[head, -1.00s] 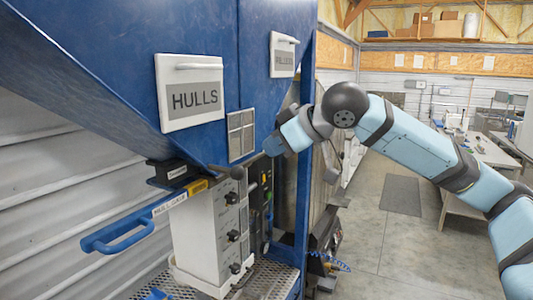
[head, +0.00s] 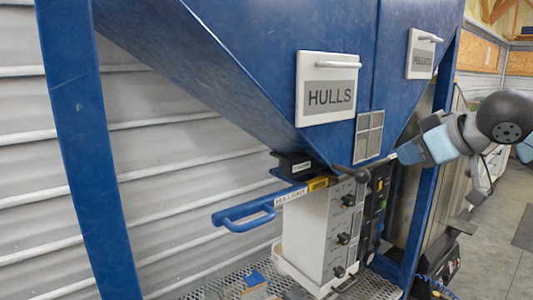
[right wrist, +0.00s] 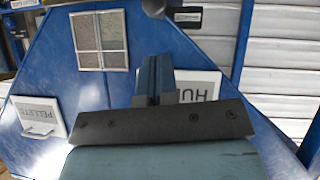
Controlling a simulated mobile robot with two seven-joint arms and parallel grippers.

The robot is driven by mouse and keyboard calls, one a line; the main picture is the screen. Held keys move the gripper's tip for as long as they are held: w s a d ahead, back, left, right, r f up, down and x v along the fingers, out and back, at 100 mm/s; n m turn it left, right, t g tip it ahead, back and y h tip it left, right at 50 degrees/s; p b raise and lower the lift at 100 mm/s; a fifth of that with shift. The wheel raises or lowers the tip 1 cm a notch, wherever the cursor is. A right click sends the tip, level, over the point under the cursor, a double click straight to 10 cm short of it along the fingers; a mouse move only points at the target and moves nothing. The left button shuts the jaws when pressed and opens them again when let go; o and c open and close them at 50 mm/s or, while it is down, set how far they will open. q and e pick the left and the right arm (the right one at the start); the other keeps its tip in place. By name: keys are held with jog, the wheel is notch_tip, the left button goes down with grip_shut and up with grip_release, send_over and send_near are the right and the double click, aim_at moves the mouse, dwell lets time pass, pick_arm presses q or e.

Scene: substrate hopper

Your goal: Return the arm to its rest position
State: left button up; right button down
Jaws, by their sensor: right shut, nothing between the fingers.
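My right arm (head: 505,118) shows at the right of the head view, in front of the blue hopper. Its gripper (head: 402,155) is shut and empty, pointing left, close to the small window panel and the hopper's lower cone. It appears at the centre of the right wrist view (right wrist: 153,72), fingers together, with the hopper face and part of the HULLS panel behind. I cannot tell exactly how far the fingertips are from the hopper. My left gripper is not in view.
The blue hopper carries a HULLS panel (head: 328,88) and a pellets panel (head: 423,54). A blue post (head: 88,150) stands left. Open floor (head: 495,245) lies right.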

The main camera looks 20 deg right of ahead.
jog(key=w+a+f+y, duration=0.15)
jog(key=a+f, duration=0.25)
jog(key=f, duration=0.6)
jog(key=w+a+f+y, duration=0.15)
jog(key=a+f, duration=0.35)
jog(key=f, duration=0.6)
jog(key=w+a+f, duration=0.2)
jog(key=a+f, duration=0.2)
jog(key=f, duration=0.6)
jog(key=s+a+f+m, duration=0.15)
jog(key=s+f, duration=0.25)
jog(key=f, duration=0.5)
jog(key=s+a+f+n, duration=0.1)
jog(key=s+a+f, duration=0.1)
jog(key=s+f, duration=0.45)
jog(key=s+a+f+m+h, duration=0.1)
jog(key=s+a+f+h, duration=0.1)
jog(key=s+f, duration=1.1)
jog(key=shift+s+a+f+m+h, duration=0.3)
jog(key=shift+a+f+m+h, duration=0.05)
jog(key=shift+a+f+h, duration=0.1)
